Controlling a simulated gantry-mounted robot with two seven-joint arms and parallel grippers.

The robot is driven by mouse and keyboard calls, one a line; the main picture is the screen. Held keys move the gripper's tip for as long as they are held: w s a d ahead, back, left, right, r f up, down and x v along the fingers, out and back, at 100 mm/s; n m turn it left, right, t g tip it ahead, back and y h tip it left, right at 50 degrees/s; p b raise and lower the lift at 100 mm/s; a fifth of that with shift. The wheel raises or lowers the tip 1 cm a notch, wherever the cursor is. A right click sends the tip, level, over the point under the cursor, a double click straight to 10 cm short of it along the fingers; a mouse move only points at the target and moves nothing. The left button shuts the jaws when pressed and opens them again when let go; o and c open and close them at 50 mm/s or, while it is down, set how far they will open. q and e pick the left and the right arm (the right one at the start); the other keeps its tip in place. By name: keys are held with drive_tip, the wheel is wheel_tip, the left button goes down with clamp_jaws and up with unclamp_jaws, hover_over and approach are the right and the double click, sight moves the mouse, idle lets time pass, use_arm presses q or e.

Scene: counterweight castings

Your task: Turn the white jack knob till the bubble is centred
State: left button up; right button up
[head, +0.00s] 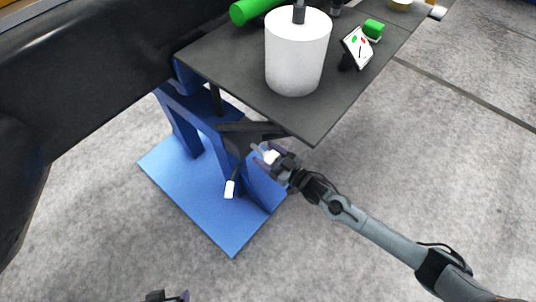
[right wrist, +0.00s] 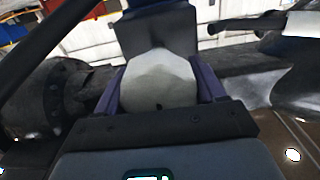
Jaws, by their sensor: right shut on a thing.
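The white jack knob (head: 270,157) is under the near corner of the dark plate (head: 225,62). My right gripper (head: 268,154) is shut on it. In the right wrist view the knob (right wrist: 160,82) is a pale faceted block between the two purple fingers, with a dark post behind it. A small white tilted panel (head: 357,48) with green and red marks stands on the plate. I cannot make out a bubble in either view. A bit of my left gripper (head: 168,297) shows at the bottom edge of the head view, too cut off to read its jaws.
Grey floor is clear to the right.

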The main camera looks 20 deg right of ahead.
drive_tip(key=shift+r+m+p, duration=0.2)
drive_tip(key=shift+m+p, duration=0.7)
drive_tip(key=shift+p, duration=0.2)
drive_tip(key=m+p, duration=0.2)
drive_tip(key=shift+d+p, duration=0.1)
drive_tip(key=shift+p, duration=0.2)
drive_tip(key=m+p, duration=0.3)
drive_tip(key=m, duration=0.2)
drive_tip(key=shift+w+d, duration=0.1)
drive_tip(key=m+p, duration=0.2)
drive_tip(key=m, duration=0.1)
drive_tip(key=m+p, duration=0.1)
drive_tip(key=m, duration=0.1)
drive_tip(key=shift+f, duration=0.25)
drive_tip(key=m+p, duration=0.1)
drive_tip(key=m, duration=0.3)
drive_tip(key=shift+f+m+p, duration=0.2)
drive_tip(key=shift+m+p, duration=0.2)
drive_tip(key=shift+m, duration=0.5)
drive_tip(key=shift+f, duration=0.1)
